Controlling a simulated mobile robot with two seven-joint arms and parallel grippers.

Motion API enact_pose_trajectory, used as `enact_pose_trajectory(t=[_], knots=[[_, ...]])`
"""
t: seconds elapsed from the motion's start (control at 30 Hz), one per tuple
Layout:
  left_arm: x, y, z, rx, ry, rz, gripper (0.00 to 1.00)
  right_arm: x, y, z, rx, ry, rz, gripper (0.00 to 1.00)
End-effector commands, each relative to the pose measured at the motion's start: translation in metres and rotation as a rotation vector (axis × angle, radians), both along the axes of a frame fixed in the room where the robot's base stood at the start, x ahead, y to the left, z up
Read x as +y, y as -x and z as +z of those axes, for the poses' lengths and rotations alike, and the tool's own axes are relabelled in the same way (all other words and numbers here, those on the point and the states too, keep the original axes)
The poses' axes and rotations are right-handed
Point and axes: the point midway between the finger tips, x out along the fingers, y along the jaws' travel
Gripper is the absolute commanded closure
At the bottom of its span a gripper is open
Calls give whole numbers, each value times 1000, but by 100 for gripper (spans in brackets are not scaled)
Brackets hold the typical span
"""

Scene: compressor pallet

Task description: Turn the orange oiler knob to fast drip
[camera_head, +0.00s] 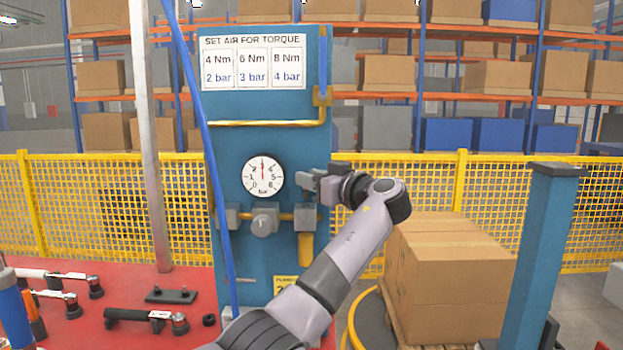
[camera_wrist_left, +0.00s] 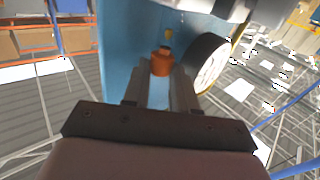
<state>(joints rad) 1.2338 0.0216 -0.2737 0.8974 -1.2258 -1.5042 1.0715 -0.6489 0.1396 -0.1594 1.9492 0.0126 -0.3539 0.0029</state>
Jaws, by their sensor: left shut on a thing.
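The orange oiler knob (camera_wrist_left: 162,60) shows in the left wrist view between the two fingertips of my left gripper (camera_wrist_left: 160,78). The left gripper is shut on it. In the head view my left gripper (camera_head: 316,182) is at the right side of the blue panel (camera_head: 230,140), just right of the round gauge (camera_head: 262,176), and the knob is hidden there. Below the gripper, the oiler's grey body (camera_head: 306,217) and amber bowl (camera_head: 305,249) show on the panel. The knob's drip setting cannot be read. My right gripper is out of view.
A grey regulator knob (camera_head: 264,222) sits left of the oiler on the yellow pipe. A blue hose (camera_head: 203,130) hangs in front of the panel. Tools lie on the red table (camera_head: 90,325) at left. Cardboard boxes (camera_head: 450,275) stand at right, before a yellow fence (camera_head: 500,195).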

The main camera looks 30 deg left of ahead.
Motion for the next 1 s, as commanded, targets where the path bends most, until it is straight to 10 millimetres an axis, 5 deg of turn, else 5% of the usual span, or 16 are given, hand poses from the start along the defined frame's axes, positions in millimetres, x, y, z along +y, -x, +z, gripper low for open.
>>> enact_pose_trajectory(t=[1.0], knots=[[-1,-2,-2,0,5,108,100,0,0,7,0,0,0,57]])
